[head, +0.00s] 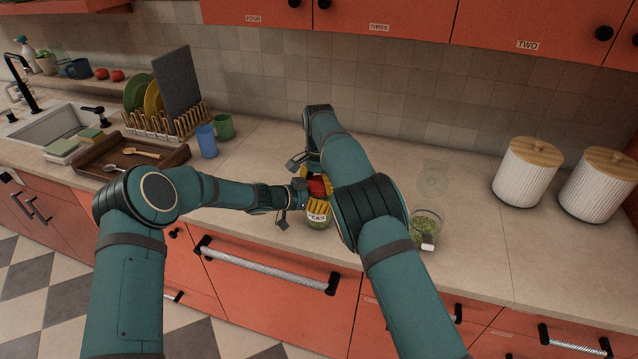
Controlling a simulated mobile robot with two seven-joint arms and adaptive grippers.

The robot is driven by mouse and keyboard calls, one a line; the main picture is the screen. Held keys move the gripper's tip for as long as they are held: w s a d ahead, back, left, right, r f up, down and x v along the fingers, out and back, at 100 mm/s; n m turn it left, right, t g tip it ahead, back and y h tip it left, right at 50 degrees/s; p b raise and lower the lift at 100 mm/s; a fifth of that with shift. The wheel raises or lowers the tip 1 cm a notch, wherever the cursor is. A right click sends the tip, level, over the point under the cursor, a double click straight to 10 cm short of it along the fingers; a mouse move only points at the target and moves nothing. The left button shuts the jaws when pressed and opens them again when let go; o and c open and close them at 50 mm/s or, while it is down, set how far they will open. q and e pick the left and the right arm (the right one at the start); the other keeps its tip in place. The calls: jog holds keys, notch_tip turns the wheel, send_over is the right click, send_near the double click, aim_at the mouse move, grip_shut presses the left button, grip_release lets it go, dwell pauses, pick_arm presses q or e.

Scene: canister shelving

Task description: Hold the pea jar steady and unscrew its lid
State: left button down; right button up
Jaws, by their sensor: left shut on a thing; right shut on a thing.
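The pea jar (318,217) stands on the counter near its front edge, below my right forearm. Its label reads PEAS, and green shows below the label. Its red lid (318,187) is partly covered by my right arm. My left gripper (300,198) reaches in from the left and is shut on the jar's side. My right gripper (305,168) comes down from above at the lid and is shut on it. Its fingertips are mostly hidden behind my arm, so I cannot tell how far the lid is turned.
Two white canisters (527,175) with wooden lids stand at the right. A blue cup (207,141), green mug (224,126) and wooden tray (120,143) stand left.

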jog(key=n, duration=0.3)
jog(key=o, duration=1.3)
jog(key=shift+c, duration=0.2)
jog(key=shift+r, duration=0.1)
jog(key=shift+r, duration=2.2)
pick_arm(q)
grip_release()
